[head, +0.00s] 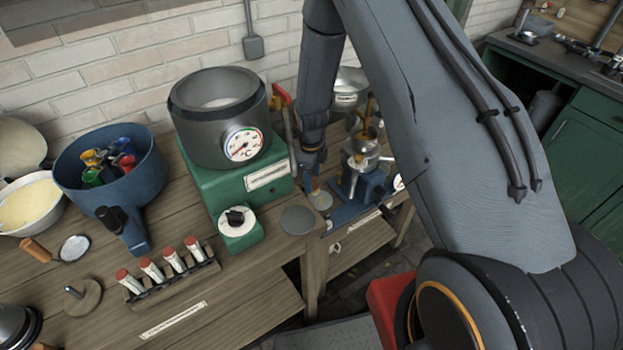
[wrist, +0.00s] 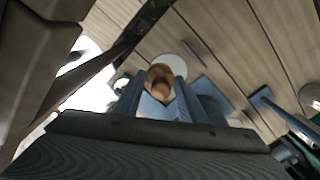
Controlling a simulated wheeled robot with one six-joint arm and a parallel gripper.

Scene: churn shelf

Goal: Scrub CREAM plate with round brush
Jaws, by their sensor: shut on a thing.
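My gripper (head: 314,168) points down at the right end of the wooden bench, left of a blue-based metal machine. In the wrist view, its two blue fingers (wrist: 158,96) are shut on the rounded wooden handle of the round brush (wrist: 160,75). The brush shows as a small tan piece below the fingers (head: 315,184). A pale round disc, which looks like the CREAM plate (head: 322,201), lies directly under the brush; part of it also shows behind the handle in the wrist view (wrist: 172,62). I cannot tell whether the bristles touch it. No lettering on it is readable.
The blue-based machine (head: 369,187) stands close on the right. A green heater with a grey pot (head: 205,138) stands left, with capped tubes in a rack (head: 178,281) in front. The bench's front edge is near.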

